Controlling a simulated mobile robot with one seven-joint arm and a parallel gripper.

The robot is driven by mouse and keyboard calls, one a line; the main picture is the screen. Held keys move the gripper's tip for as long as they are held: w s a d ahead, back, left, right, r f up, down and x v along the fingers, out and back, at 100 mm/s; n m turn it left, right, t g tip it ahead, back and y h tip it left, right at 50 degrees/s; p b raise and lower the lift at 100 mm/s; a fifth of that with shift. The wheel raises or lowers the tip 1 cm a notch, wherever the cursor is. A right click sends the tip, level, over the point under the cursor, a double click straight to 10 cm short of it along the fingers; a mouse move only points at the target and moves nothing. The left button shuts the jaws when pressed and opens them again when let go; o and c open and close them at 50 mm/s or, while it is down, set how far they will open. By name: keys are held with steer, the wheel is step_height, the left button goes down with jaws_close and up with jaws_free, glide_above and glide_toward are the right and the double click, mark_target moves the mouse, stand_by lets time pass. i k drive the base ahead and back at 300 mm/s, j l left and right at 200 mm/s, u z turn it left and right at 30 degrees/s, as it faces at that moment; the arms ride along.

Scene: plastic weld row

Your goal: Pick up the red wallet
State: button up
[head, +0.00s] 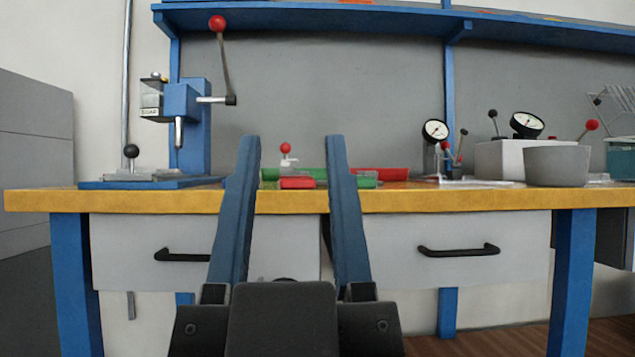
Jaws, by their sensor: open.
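A small red, flat-looking item, which looks like the red wallet (297,183), lies near the front edge of the workbench (480,199). In the head view it shows between the two blue fingers of my gripper (292,142). My gripper is open and empty, fingers pointing forward, and appears to be in front of the bench, apart from the wallet. The fingers partly hide what lies to either side.
Behind the wallet are a green tray (312,174), a red tray (382,174) and a red-knobbed fitting (286,149). A blue press (186,112) stands left. Gauges (435,131) and a grey bowl (557,166) stand right. Drawer handles (458,250) jut out below.

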mark_target(284, 181)
steer(key=i+j, duration=0.2)
steer(key=j, duration=0.15)
steer(key=i+j, duration=0.15)
steer(key=j, duration=0.2)
steer(key=i+j, duration=0.2)
steer(key=j, duration=0.15)
steer(key=i+j, duration=0.15)
steer(key=j, duration=0.15)
